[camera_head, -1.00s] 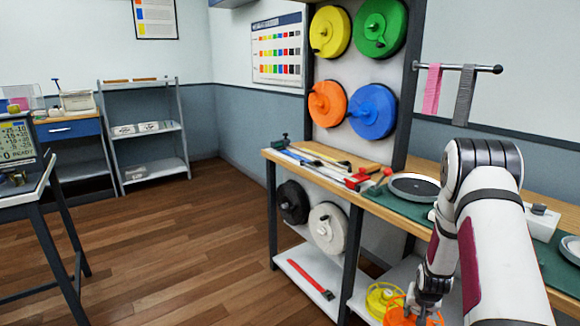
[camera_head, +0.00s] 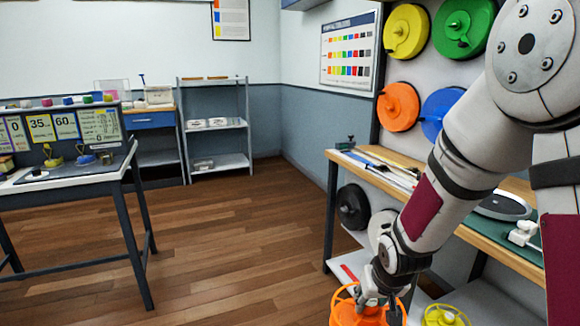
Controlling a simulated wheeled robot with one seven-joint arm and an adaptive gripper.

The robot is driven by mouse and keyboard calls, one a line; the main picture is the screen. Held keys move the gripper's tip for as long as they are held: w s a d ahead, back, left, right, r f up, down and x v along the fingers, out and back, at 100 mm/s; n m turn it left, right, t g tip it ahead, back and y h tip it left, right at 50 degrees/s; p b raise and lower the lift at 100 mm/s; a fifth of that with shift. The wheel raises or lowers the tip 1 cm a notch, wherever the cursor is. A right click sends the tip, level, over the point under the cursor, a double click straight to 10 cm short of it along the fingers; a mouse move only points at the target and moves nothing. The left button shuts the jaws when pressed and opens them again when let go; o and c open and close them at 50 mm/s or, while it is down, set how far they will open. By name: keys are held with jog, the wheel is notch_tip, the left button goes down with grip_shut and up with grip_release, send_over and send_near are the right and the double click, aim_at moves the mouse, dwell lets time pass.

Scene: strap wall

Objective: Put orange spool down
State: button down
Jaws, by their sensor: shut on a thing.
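An orange spool (camera_head: 347,312) with an open, spoked rim is at the bottom of the view, cut off by the lower edge. My gripper (camera_head: 370,298) points down and is shut on the spool near its middle. The fingertips are partly hidden. I cannot tell whether the spool touches anything below it. A similar yellow spool (camera_head: 446,318) sits to its right, apart from it, on the low shelf.
The workbench (camera_head: 330,156) with tools stands behind my arm. Yellow, green, orange (camera_head: 398,106) and blue reels hang on the wall panel. A black reel (camera_head: 352,206) is below the bench. The wooden floor to the left is clear up to a table (camera_head: 130,160).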

jog(key=shift+d+p+v, duration=0.2)
jog(key=shift+p+v, duration=0.6)
jog(key=shift+v, duration=0.05)
jog(key=s+r+p, duration=0.8)
jog(key=r+p, duration=0.1)
jog(key=p, duration=0.4)
jog(key=shift+s+r, duration=0.15)
jog(key=shift+r, duration=0.25)
